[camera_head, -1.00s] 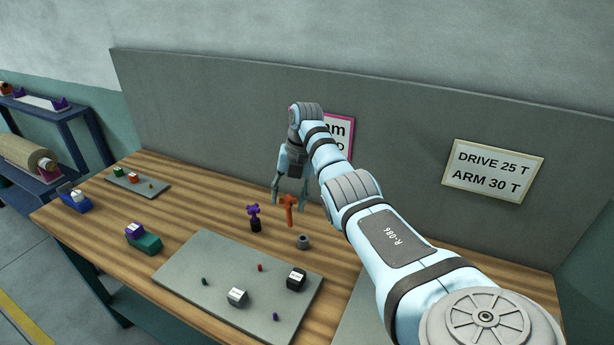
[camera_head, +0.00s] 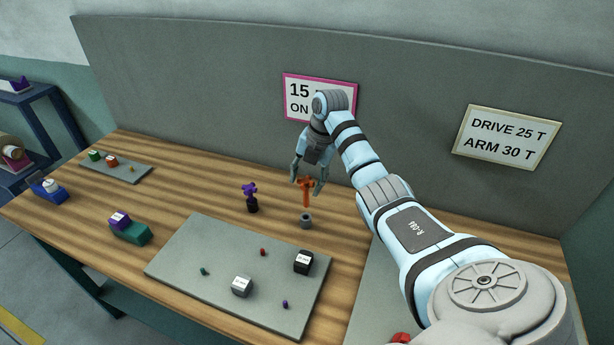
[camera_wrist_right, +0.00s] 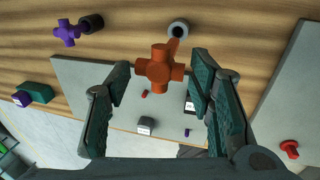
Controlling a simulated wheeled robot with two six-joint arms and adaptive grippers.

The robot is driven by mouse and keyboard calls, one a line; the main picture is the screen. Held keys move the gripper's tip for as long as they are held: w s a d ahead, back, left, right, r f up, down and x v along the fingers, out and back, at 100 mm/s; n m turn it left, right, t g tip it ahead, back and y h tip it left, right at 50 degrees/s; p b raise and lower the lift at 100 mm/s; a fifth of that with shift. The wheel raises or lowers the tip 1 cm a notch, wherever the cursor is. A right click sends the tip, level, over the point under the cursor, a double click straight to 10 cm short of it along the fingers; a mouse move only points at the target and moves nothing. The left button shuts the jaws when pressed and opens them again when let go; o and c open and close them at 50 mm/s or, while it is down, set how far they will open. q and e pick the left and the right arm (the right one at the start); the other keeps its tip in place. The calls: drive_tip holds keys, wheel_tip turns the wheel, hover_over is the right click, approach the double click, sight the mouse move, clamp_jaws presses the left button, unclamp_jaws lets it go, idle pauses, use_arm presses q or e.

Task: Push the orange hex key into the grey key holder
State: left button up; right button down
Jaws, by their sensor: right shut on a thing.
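The orange hex key (camera_head: 306,187) has a cross-shaped handle and a shaft that points down. My right gripper (camera_head: 308,184) is shut on its handle, which also shows in the right wrist view (camera_wrist_right: 159,69) between the fingers (camera_wrist_right: 161,74). The grey key holder (camera_head: 306,221) is a small round socket standing on the wooden bench. The key is upright above the holder, with its lower end close to the opening. The holder also shows in the right wrist view (camera_wrist_right: 178,29), beyond the key's shaft; I cannot tell whether they touch. My left gripper is out of view.
A purple key (camera_head: 250,190) stands in a dark holder (camera_head: 252,206) to the left. A grey mat (camera_head: 215,250) with small blocks and pegs lies in front. A purple and green block (camera_head: 130,232) sits further left. A grey upright panel (camera_head: 220,90) backs the bench.

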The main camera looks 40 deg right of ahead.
sight(306, 194)
drive_tip(key=shift+w, duration=0.3)
drive_tip(key=shift+d+f, duration=0.1)
drive_tip(key=shift+d, duration=0.05)
drive_tip(key=shift+s+f, duration=0.25)
drive_tip(key=shift+s, duration=0.05)
drive_tip(key=shift+s+f, duration=0.15)
drive_tip(key=shift+f, duration=0.5)
drive_tip(key=shift+b+x, duration=0.45)
drive_tip(key=shift+x, duration=0.4)
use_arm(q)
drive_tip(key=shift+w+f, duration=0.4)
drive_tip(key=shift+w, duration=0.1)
use_arm(e)
drive_tip(key=shift+s, duration=0.1)
drive_tip(key=shift+s, duration=0.1)
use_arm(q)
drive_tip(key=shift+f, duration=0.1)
use_arm(e)
drive_tip(key=shift+w+f, duration=0.2)
drive_tip(key=shift+w, duration=0.15)
